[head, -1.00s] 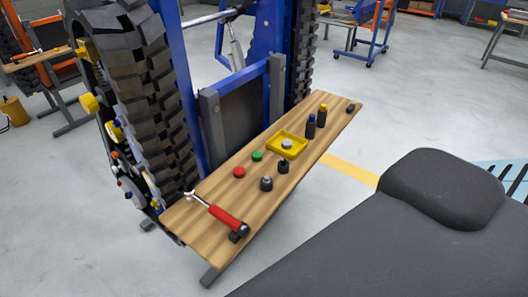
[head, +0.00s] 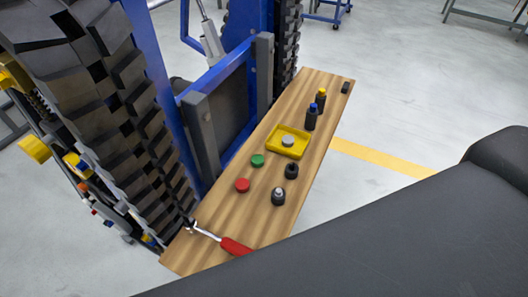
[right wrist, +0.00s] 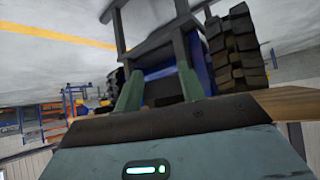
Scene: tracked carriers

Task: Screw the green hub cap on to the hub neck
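The green hub cap (head: 257,160) lies on the wooden bench (head: 225,203) in the head view, between a red cap (head: 242,185) and a yellow tray (head: 303,148). I cannot tell which part is the hub neck. Wheels (head: 77,165) show edge-on along the near track at the left. My right gripper (right wrist: 160,74) shows in the right wrist view with its two fingers apart and nothing seen between them. Neither gripper shows in the head view, and my left gripper is in no view.
A grey cap (head: 288,141) is in the tray. Two dark fittings (head: 291,171) (head: 278,196), two bottles (head: 311,118) (head: 320,99) and a red-handled wrench (head: 236,246) are on the bench. The tracked carrier (head: 110,90) rises behind the bench's left side.

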